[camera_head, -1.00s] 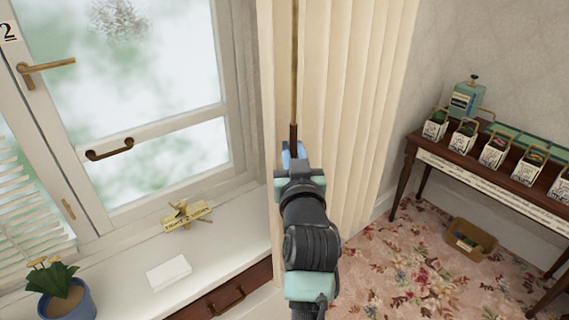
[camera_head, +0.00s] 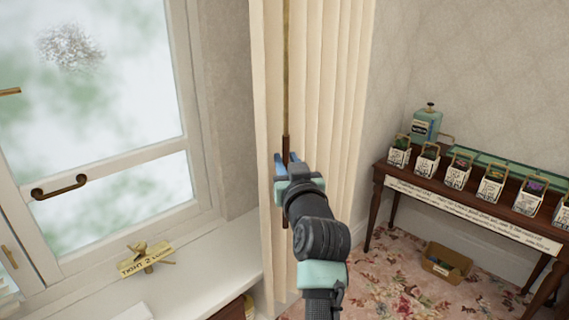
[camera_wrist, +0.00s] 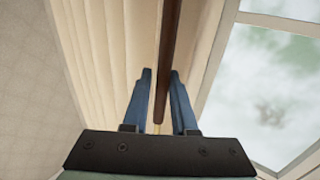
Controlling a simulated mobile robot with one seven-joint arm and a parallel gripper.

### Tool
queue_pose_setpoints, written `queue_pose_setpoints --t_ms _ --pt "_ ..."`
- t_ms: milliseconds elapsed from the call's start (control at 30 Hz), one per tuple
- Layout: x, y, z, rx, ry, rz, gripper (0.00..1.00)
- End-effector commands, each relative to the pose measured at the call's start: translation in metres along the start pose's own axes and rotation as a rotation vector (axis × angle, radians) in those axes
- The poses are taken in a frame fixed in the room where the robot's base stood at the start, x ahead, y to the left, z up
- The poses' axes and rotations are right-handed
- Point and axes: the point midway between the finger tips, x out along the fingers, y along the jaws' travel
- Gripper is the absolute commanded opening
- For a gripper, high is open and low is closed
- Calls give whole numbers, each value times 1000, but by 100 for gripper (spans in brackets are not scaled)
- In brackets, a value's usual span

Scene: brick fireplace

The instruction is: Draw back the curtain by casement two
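The cream pleated curtain (camera_head: 335,90) hangs just right of the window casement (camera_head: 85,150); it also shows in the wrist view (camera_wrist: 115,45). A thin pull rod with a dark brown lower handle (camera_head: 286,145) hangs upright in front of the curtain's left part. The handle shows large in the wrist view (camera_wrist: 168,50). My gripper (camera_head: 285,158) has its two blue fingers on either side of the handle, apart, with a gap visible beside it. The wrist view shows the fingertips (camera_wrist: 161,72) open around the handle. The rod's upper end is out of view.
A brown side table (camera_head: 460,190) with several seed boxes and a green canister (camera_head: 426,124) stands right. A small carton (camera_head: 447,262) lies on the floral carpet.

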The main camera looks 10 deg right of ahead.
Motion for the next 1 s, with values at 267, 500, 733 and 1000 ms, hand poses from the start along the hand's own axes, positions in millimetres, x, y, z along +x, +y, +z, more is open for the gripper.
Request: queue_pose_setpoints --t_ms 267,500,733,1000 --pt "0 0 -1 1 1 1 48" --pt "-4 0 0 1 1 -1 48" --pt "-31 0 1 0 2 0 48" --pt "-78 0 2 1 1 1 48"
